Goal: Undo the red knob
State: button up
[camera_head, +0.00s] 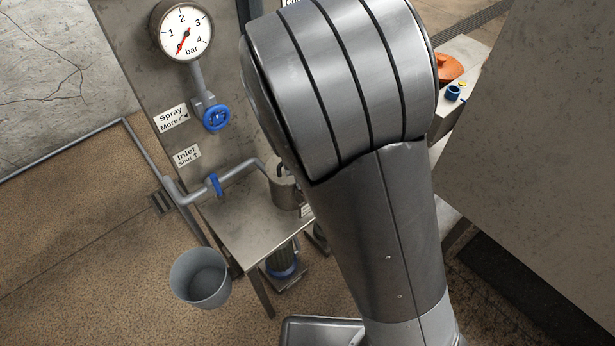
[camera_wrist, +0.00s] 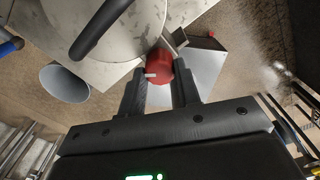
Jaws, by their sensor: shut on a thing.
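In the wrist view, the red knob (camera_wrist: 159,66) sits at the edge of a round grey metal lid (camera_wrist: 125,25). My gripper (camera_wrist: 160,82) is shut on the red knob, with one dark finger on each side of it. A small white mark shows on the knob's left side. In the head view, my arm covers the middle of the picture and hides both my gripper and the red knob.
A curved black handle (camera_wrist: 97,30) stands on the lid. A grey bucket (camera_head: 200,277) stands on the floor beside a metal table (camera_head: 250,225). A pressure gauge (camera_head: 184,31) and a blue valve wheel (camera_head: 216,117) are on the panel, with a blue-handled inlet pipe (camera_head: 235,175) below.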

jog(key=shift+m, duration=0.8)
jog(key=o, duration=1)
jog(key=shift+c, duration=0.2)
notch_tip(320, 180, up, 11)
jog(key=shift+f, duration=0.1)
